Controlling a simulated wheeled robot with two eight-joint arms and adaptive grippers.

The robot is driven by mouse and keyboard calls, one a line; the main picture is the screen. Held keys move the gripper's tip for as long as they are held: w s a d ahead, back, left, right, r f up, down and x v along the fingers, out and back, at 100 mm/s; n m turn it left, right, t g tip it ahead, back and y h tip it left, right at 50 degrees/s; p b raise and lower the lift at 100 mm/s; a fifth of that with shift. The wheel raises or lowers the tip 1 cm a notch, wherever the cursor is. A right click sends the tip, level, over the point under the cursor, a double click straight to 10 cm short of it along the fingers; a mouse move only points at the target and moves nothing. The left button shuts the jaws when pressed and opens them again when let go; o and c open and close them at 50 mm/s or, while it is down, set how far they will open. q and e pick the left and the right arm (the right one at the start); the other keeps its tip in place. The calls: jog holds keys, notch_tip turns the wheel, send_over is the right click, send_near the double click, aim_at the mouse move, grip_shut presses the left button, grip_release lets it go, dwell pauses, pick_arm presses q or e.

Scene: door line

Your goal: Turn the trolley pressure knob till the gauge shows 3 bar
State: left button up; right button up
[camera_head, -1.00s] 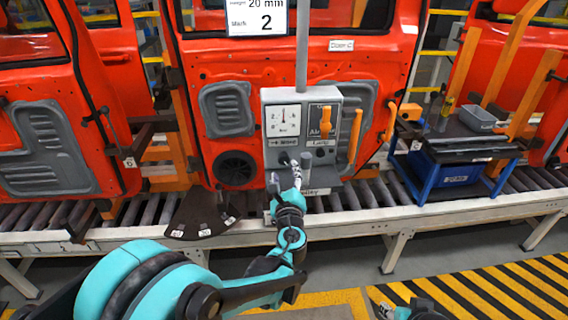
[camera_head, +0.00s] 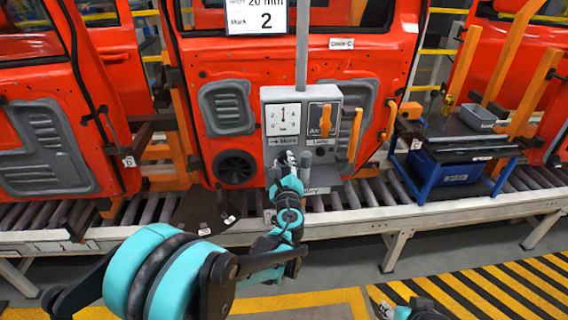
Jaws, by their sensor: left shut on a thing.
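The trolley's grey control panel (camera_head: 301,172) stands upright on a post in front of an orange door. Its white square gauge (camera_head: 283,118) is at the upper left of the panel, with the needle pointing about straight up; the numbers are too small to read surely. An orange lever (camera_head: 355,125) is at the panel's right. My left gripper (camera_head: 287,160) is at the panel's lower left, below the gauge, shut on the pressure knob, which its fingers mostly hide. My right gripper (camera_head: 388,309) shows only partly at the bottom edge; its fingers are unclear.
Orange doors hang along a roller conveyor (camera_head: 350,195). A blue-framed stand (camera_head: 425,178) with a grey tray (camera_head: 477,116) is on the right. A sign marked 2 (camera_head: 257,17) hangs above the panel. Striped floor lies in front.

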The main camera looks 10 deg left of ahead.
pick_arm(q)
jog(key=shift+n, duration=0.4)
jog(key=n+b, duration=0.1)
jog(key=n, duration=0.1)
jog(key=shift+f+n, duration=0.1)
jog(key=shift+n, duration=0.2)
jog(key=shift+n+b, duration=0.85)
jog(key=shift+n, duration=1.35)
jog(key=o, duration=1.2)
jog(key=shift+c, duration=0.2)
